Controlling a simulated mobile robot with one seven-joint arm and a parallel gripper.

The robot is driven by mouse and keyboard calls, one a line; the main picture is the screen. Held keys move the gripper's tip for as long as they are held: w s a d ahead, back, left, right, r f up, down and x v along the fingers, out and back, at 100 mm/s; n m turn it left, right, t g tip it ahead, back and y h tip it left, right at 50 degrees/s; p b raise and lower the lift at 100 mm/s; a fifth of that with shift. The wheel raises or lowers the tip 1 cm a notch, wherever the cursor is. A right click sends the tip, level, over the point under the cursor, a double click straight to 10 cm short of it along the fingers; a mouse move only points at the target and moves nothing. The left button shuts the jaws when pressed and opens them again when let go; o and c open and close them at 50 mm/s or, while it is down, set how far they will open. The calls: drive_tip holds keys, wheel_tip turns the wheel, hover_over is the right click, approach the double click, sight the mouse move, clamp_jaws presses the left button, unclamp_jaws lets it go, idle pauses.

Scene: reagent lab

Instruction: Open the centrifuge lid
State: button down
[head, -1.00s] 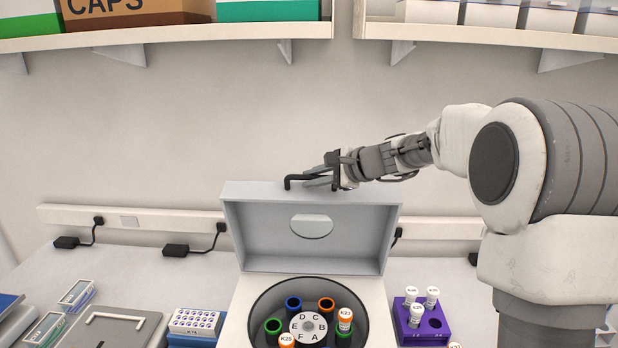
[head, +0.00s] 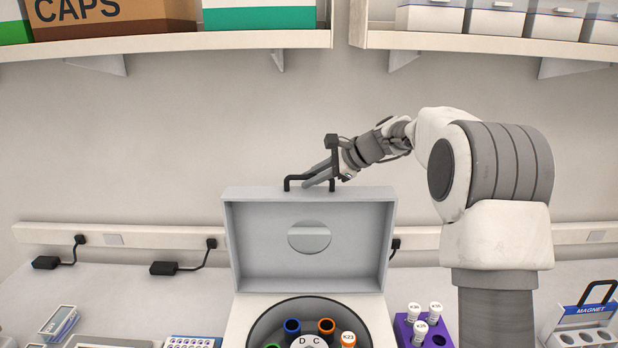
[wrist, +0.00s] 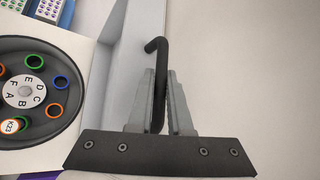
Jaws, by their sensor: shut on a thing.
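The centrifuge (head: 237,322) stands on the bench in the lower middle of the head view. Its pale grey lid (head: 262,246) is raised and stands about upright, with its inner side and an oval window facing the camera. The dark lid handle (head: 293,180) is at the lid's top edge. My gripper (head: 318,176) is at that handle. In the wrist view my gripper's two fingers (wrist: 164,103) are shut around the handle's black bar (wrist: 157,68). The open bowl shows the rotor (wrist: 25,88) with lettered positions and coloured rings.
A purple rack (head: 440,329) with white-capped tubes stands right of the centrifuge. A magnet rack (head: 585,325) is at the far right. Shelves with boxes (head: 110,18) hang above. The wall is behind the lid.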

idle(0.4)
drive_tip(key=c, duration=0.8)
unclamp_jaws()
drive_tip(key=shift+c, duration=0.2)
drive_tip(key=b+v, duration=0.2)
drive_tip(key=v, duration=1.5)
drive_tip(key=shift+d+r+b, duration=0.2)
drive_tip(key=shift+b, duration=0.1)
